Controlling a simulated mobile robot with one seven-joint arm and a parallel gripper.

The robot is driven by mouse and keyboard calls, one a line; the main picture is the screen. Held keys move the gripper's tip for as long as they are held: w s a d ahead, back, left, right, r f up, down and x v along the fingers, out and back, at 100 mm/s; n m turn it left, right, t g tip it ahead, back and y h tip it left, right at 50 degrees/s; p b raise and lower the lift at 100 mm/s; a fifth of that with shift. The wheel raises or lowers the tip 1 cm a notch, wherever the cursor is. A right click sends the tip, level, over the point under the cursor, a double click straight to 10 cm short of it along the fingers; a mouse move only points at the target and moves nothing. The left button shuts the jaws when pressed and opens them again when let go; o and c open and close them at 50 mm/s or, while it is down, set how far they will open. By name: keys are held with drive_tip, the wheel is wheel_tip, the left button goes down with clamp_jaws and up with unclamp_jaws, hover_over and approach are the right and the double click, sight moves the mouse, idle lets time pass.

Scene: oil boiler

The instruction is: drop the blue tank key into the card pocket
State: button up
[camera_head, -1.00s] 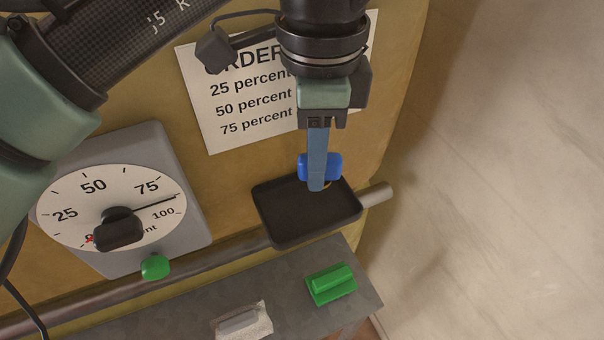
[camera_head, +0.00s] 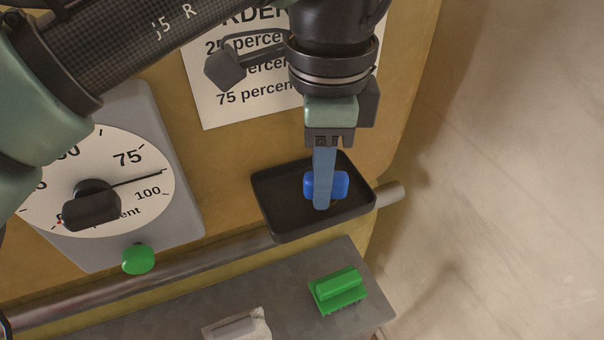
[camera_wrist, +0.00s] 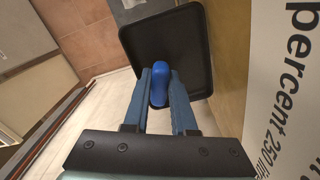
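The blue tank key (camera_head: 340,186) is a small rounded blue piece held between the fingertips of my gripper (camera_head: 322,203). In the wrist view, the key (camera_wrist: 160,84) sits between the two blue fingers of my gripper (camera_wrist: 160,76). A shallow black open tray (camera_head: 283,231) lies behind the key in both views, and it fills the upper middle of the wrist view (camera_wrist: 180,30). The key appears over the tray's interior. I cannot tell the gap to its floor, or whether this tray is the card pocket. Nothing else is visible in the tray.
A white order card (camera_head: 220,112) is on the yellow boiler wall, partly hidden by my arm. A percent dial (camera_head: 140,185) with a green knob (camera_head: 138,259) is at left. A pipe (camera_head: 180,275) and a grey ledge with a green block (camera_head: 338,290) lie below the tray.

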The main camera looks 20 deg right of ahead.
drive_tip(key=o, duration=0.5)
drive_tip(key=shift+r, duration=0.1)
wheel_tip(320, 180, up, 13)
drive_tip(key=p, duration=0.3)
